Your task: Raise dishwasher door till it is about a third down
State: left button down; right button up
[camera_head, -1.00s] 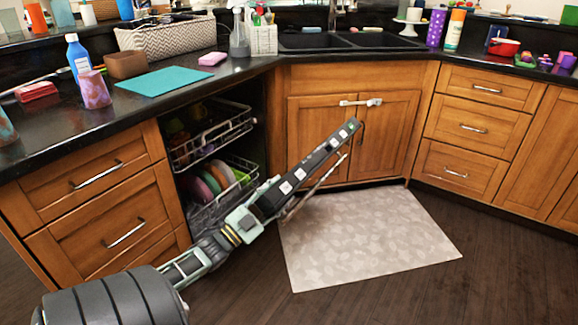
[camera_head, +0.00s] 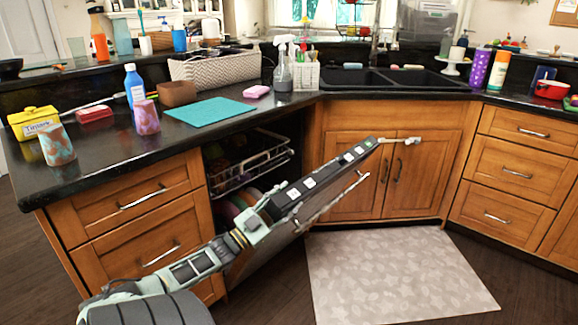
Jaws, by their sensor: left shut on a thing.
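The dishwasher door (camera_head: 325,182) stands partly open and slanted, with its dark top edge and square white markings facing up. A metal bar handle (camera_head: 335,199) runs along its front side. My left gripper (camera_head: 266,210) is shut on the near end of the door's top edge. Its arm comes in from the lower left. Behind the door, the upper rack (camera_head: 250,165) shows inside the dishwasher. The lower rack is mostly hidden by the door and my arm, with some plates (camera_head: 232,210) showing. My right gripper is not in view.
A pale mat (camera_head: 395,275) lies on the dark floor. The black counter (camera_head: 105,150) above holds cups, bottles and a teal mat (camera_head: 210,111).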

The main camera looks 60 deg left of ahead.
aim_at(271, 215)
pick_arm(q)
jog(key=c, duration=1)
grip_release()
jog(key=v, duration=1.2)
